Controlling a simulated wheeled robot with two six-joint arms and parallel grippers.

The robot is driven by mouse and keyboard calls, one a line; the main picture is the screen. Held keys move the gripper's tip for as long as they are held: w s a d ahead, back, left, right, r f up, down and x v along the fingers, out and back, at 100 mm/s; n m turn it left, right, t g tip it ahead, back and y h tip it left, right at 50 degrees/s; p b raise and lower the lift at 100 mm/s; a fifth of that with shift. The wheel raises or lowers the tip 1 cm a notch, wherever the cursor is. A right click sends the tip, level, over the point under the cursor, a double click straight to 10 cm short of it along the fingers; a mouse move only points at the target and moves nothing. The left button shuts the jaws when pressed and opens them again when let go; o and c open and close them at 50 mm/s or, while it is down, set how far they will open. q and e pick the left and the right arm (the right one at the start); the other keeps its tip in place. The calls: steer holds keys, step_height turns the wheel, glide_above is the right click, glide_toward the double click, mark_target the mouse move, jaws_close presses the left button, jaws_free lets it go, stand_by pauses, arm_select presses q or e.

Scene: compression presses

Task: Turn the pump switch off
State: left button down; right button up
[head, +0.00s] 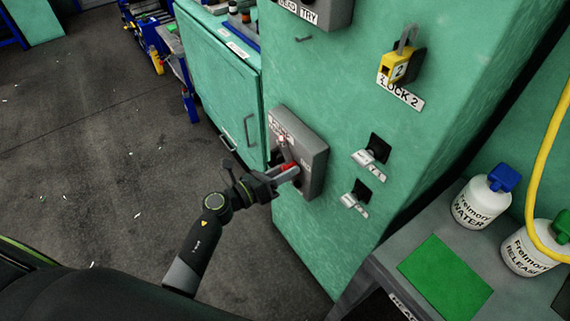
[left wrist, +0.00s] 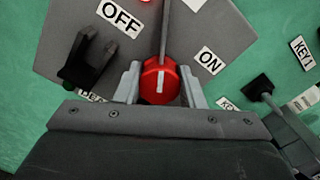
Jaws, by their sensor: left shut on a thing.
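The pump switch is a red knob (left wrist: 160,84) with a white mark, on a grey box (head: 306,134) fixed to the green cabinet front. In the left wrist view, an OFF label (left wrist: 120,15) lies up-left of the knob and an ON label (left wrist: 209,61) to its right. The white mark stands about upright in that view, between the two labels. My left gripper (left wrist: 159,76) is shut on the knob, with one finger on each side. In the head view, my left gripper (head: 285,174) reaches the box and partly covers the knob. My right gripper is not in view.
A black bracket (left wrist: 88,58) stands out from the box left of the knob. Two key switches (head: 368,157) sit to the right of the box. A yellow lock (head: 396,70) is higher up. A shelf with white bottles (head: 480,204) is at right. Open floor lies left.

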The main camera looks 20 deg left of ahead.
arm_select(q)
steer(key=n+p, duration=0.2)
steer(key=n, duration=0.1)
steer(key=shift+r, duration=0.15)
steer(key=n+p, duration=0.3)
steer(key=n, duration=0.1)
steer(key=shift+a, duration=0.1)
steer(key=shift+f+n+p, duration=0.2)
steer(key=shift+n+p, duration=0.45)
steer(key=shift+n, duration=0.4)
steer(key=shift+f+n+p, duration=0.15)
steer(key=shift+n+p, duration=0.5)
steer(key=shift+n, duration=0.4)
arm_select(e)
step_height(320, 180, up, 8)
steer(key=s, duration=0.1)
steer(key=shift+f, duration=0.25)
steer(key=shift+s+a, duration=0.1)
arm_select(q)
steer(key=c, duration=0.9)
jaws_free()
steer(key=shift+c, duration=0.2)
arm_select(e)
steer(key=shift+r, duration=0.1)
